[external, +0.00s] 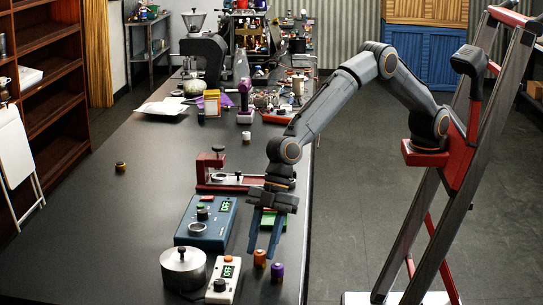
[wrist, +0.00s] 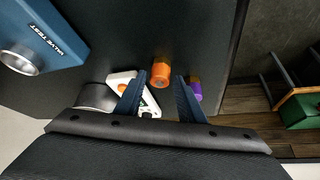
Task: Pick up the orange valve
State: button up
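The orange valve (external: 260,258) is a small orange cylinder standing on the dark bench near its right edge. It also shows in the wrist view (wrist: 160,74), just beyond the space between my two fingertips. My gripper (external: 262,252) points down above the bench, with its fingers apart and nothing between them that I can make out. In the wrist view my gripper (wrist: 156,92) has the purple valve (wrist: 195,90) partly behind its right finger. The purple valve (external: 277,272) stands close to the right of the orange one.
A white device (external: 223,280) with a green display is left of the orange valve. A red-based press (external: 235,180) stands further back.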

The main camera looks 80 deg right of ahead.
aim_at(260, 260)
jog(key=shift+p+x, duration=0.35)
jog(key=shift+x, duration=0.95)
grip_shut()
